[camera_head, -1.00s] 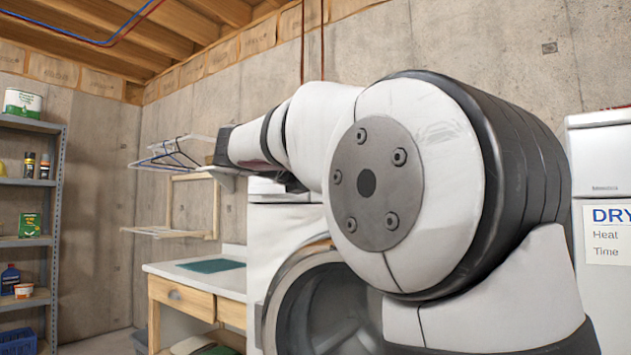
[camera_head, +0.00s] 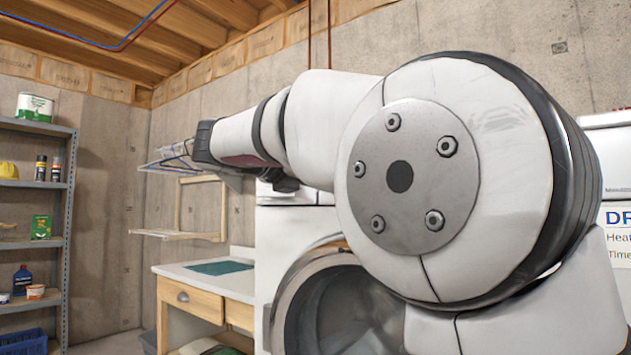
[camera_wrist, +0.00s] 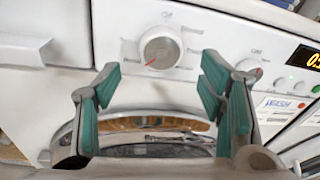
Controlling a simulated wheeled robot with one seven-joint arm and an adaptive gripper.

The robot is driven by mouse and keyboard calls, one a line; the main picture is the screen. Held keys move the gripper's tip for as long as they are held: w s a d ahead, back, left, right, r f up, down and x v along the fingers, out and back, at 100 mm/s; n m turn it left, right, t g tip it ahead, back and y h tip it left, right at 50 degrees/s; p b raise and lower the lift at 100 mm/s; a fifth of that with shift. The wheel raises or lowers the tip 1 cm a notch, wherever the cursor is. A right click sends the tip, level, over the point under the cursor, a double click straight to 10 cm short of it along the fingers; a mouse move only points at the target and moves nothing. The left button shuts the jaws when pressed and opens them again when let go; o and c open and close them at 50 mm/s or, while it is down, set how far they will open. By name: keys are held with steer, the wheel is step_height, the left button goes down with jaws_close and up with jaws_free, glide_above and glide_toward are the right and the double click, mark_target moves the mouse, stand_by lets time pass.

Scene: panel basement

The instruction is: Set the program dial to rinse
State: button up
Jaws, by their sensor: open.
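In the wrist view the program dial (camera_wrist: 161,50) is a round silver knob with a red pointer mark on the washer's white front panel (camera_wrist: 115,20). Small labels ring it, too blurred to read surely. The red mark points to the lower left. My gripper (camera_wrist: 160,90) is open, its two green-padded fingers apart and empty. The dial shows between and beyond the fingertips, not touched by them. In the head view my arm hides the gripper, the dial and most of the washer (camera_head: 275,235).
A second, smaller knob (camera_wrist: 249,68) and a lit display (camera_wrist: 307,57) are right of the dial. The round door (camera_head: 290,295) is below the panel. A wooden table (camera_head: 205,285) stands left of the washer, with a drying rack (camera_head: 185,235) on the wall and a shelf (camera_head: 35,185) farther left.

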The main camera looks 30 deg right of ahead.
steer(key=v, duration=0.7)
stand_by(0.3)
